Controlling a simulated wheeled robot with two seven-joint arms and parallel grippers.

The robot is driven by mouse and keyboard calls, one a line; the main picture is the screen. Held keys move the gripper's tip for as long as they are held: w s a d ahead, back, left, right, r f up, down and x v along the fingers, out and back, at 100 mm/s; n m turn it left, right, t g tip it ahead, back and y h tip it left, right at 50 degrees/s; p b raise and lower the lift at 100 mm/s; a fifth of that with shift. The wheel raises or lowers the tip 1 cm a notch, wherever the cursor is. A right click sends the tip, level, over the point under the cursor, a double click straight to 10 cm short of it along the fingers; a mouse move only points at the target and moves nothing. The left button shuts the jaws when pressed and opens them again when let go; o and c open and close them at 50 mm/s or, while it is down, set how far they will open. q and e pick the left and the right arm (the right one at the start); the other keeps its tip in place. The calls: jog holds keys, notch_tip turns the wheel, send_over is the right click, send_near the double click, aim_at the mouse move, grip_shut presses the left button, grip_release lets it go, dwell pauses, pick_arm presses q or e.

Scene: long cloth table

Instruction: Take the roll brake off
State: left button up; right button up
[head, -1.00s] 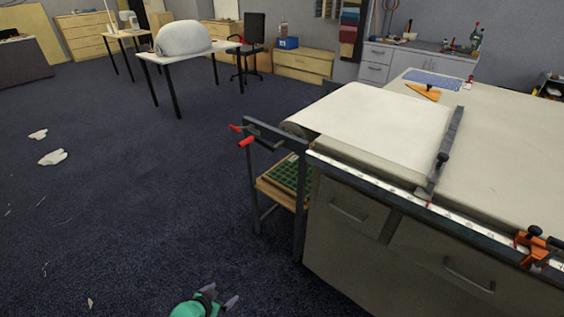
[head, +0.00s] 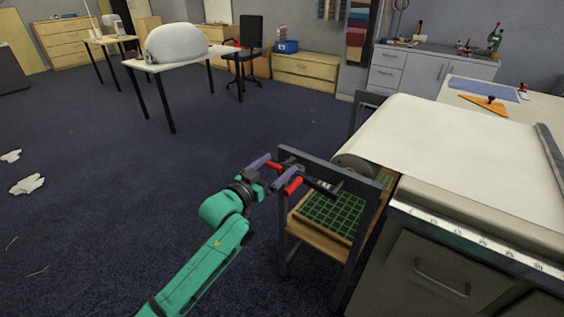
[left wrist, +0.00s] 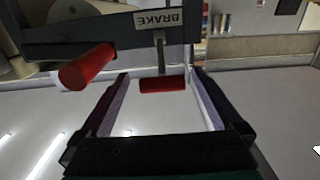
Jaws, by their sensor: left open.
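The brake lever's red grip (left wrist: 162,84) hangs below the BRAKE label (left wrist: 169,18) in the left wrist view. It lies between my left gripper's fingers (left wrist: 160,79), near their tips, with a gap on each side. In the head view my left gripper (head: 271,172) is open at the end of the roll stand, with the red brake grip (head: 275,165) between its fingers. A second red handle (head: 293,186) sits just outside the nearer finger; it also shows in the left wrist view (left wrist: 87,67), left of the fingers. My right gripper is not in view.
The dark stand frame (head: 320,165) carries the cloth roll (head: 357,164), with white cloth (head: 455,145) drawn over the table. A green gridded mat (head: 332,214) lies on the wooden shelf below. Open carpet is to the left.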

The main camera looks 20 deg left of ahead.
aim_at(284, 164)
pick_arm(q)
jog(key=x, duration=0.3)
jog(key=shift+w+a+f, duration=0.1)
jog(key=shift+a, duration=0.05)
